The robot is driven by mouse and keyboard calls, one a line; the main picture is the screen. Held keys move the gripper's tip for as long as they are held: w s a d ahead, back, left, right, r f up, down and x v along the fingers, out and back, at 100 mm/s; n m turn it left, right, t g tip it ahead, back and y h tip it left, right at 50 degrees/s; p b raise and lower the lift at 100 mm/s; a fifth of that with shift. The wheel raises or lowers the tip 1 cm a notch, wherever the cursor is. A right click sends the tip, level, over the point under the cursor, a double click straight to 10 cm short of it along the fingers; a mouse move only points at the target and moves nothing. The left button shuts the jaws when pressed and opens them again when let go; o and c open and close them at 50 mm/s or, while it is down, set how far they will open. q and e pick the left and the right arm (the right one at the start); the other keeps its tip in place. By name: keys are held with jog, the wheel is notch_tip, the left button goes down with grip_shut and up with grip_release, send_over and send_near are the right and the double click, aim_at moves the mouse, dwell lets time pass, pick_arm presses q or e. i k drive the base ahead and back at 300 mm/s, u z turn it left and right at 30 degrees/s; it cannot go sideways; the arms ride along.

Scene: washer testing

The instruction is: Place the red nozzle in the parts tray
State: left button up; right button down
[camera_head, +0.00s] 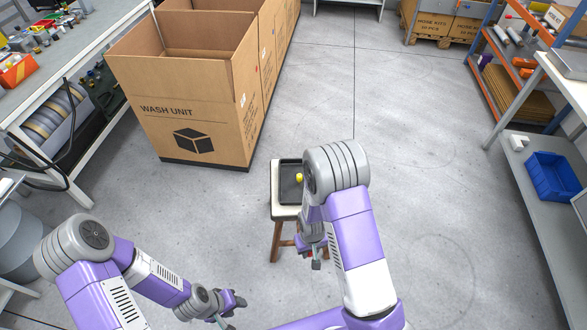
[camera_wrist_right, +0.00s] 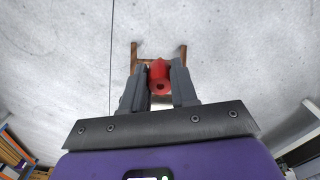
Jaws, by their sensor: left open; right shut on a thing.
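The red nozzle (camera_wrist_right: 159,74) sits between the two dark fingers of my right gripper (camera_wrist_right: 160,82) in the right wrist view, with its round end and dark hole facing the camera. In the head view my right gripper (camera_head: 316,262) hangs low at the front of a stool, and the nozzle there is mostly hidden by my arm. The black parts tray (camera_head: 287,183) lies on the stool top, with a small yellow part (camera_head: 299,177) in it. My right arm covers the tray's right side. My left gripper (camera_head: 236,308) is open and empty at lower left.
The small wooden-legged stool (camera_head: 283,212) stands on open grey floor. A large open cardboard box (camera_head: 190,115) is behind it to the left. A workbench (camera_head: 85,100) is at far left. Shelves and a blue bin (camera_head: 555,175) are on the right.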

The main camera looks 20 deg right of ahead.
aim_at(292, 188)
jog(key=z, duration=0.3)
jog(key=i, duration=1.05)
